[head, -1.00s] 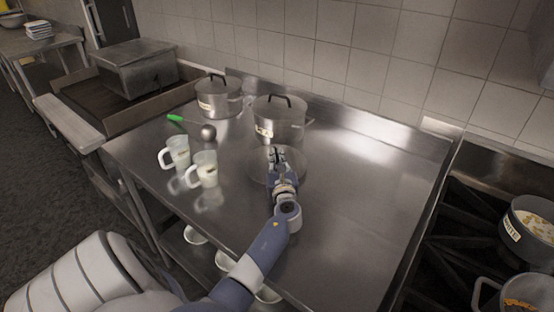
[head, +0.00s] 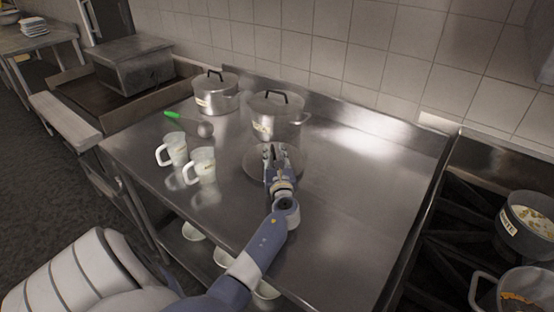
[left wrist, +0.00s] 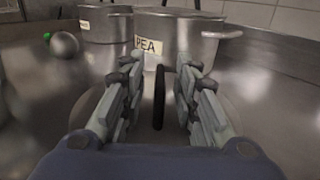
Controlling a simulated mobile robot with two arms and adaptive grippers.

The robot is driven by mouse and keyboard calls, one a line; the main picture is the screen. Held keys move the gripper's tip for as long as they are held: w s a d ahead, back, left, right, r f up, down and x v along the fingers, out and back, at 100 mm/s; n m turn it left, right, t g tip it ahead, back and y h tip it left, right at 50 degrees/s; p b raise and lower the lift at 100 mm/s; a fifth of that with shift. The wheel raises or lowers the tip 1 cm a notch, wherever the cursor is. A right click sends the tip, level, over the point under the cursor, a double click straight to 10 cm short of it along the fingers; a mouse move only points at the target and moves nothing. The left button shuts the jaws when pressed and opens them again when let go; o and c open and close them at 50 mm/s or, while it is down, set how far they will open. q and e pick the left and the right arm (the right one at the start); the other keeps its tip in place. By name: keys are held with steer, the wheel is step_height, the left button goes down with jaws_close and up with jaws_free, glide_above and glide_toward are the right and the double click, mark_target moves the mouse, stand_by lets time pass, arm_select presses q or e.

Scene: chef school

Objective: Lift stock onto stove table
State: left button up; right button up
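My left gripper (head: 274,151) is open over a round metal lid (head: 250,168) lying flat on the steel table (head: 350,200). In the left wrist view the spread fingers (left wrist: 158,85) stand on both sides of the lid's upright black handle (left wrist: 159,97); a gap shows on each side. A steel pot (head: 282,128) stands just behind the lid; its label reads PEA in the left wrist view (left wrist: 178,50). A second lidded pot (head: 215,98) stands farther back left. No label reading stock is legible. My right gripper is not in view.
Two white mugs (head: 173,150) (head: 201,166) and a green-handled ladle (head: 204,130) are left of the lid. The table's right half is clear. At the right, the dark stove (head: 440,240) holds two open pots (head: 530,228) (head: 522,292).

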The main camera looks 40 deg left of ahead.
arm_select(q)
steer(key=b+v, duration=0.1)
steer(key=v, duration=1)
steer(key=shift+f, duration=0.1)
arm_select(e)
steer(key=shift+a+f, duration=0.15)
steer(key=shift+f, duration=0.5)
arm_select(q)
steer(key=shift+s+d, duration=0.25)
steer(key=shift+d, duration=0.1)
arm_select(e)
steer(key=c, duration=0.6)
